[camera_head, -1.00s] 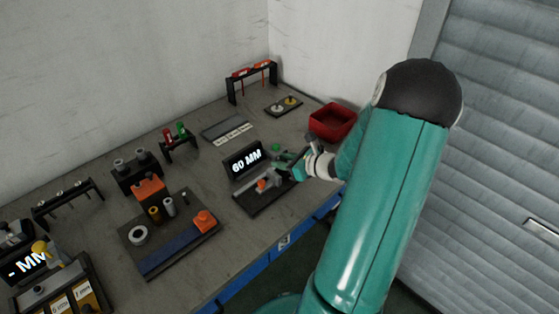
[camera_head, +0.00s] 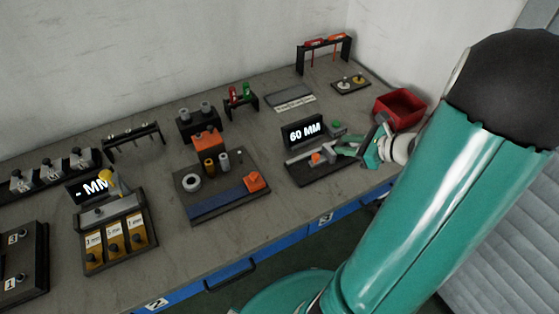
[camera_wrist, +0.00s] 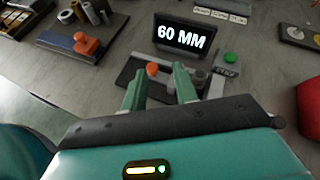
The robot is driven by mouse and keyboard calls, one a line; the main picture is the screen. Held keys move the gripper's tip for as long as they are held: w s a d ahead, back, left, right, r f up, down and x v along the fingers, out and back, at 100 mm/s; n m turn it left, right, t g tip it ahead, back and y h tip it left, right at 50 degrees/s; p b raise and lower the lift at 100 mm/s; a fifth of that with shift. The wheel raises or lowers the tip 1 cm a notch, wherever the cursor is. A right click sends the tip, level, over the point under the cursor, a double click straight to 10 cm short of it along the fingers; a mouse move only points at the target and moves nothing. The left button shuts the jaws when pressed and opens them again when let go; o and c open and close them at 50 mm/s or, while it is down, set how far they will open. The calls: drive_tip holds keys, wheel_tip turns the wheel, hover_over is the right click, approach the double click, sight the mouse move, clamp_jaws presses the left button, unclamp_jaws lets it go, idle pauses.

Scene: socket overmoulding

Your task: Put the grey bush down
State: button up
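My gripper (camera_wrist: 160,88) is over the measuring fixture (camera_wrist: 128,78) with the "60 MM" display, which stands on the bench; in the head view it is at the fixture's right end (camera_head: 347,150). Its two green fingers stand apart, and I see no bush clearly held between them. A grey bush (camera_head: 224,160) stands upright on the dark board (camera_head: 196,208), beside a brass-coloured one (camera_head: 209,166). Grey parts of the fixture lie close to the fingertips, and I cannot tell whether a bush is among them.
A red bin (camera_head: 400,106) stands right of the fixture. A green button (camera_wrist: 231,58) is on the fixture's right. An orange block (camera_head: 254,180) sits on the dark board. A second display station (camera_head: 118,225) is at left. Bare bench lies between board and fixture.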

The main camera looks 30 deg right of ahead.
drive_tip(key=s+a+r+n+g, duration=0.1)
drive_tip(key=a+r+n+g, duration=0.25)
drive_tip(key=a+n, duration=0.55)
drive_tip(key=s+a+r+n+g, duration=0.1)
drive_tip(key=a+r+n+g, duration=0.25)
drive_tip(key=a+n, duration=0.45)
drive_tip(key=s+a+r+n+t+h, duration=0.1)
drive_tip(key=s+a+r+n+h, duration=0.4)
drive_tip(key=a+n, duration=0.5)
wheel_tip(320, 180, up, 3)
drive_tip(key=shift+s+f+n, duration=0.1)
drive_tip(key=shift+s+n, duration=0.5)
drive_tip(key=shift+n, duration=0.4)
drive_tip(key=shift+d, duration=0.15)
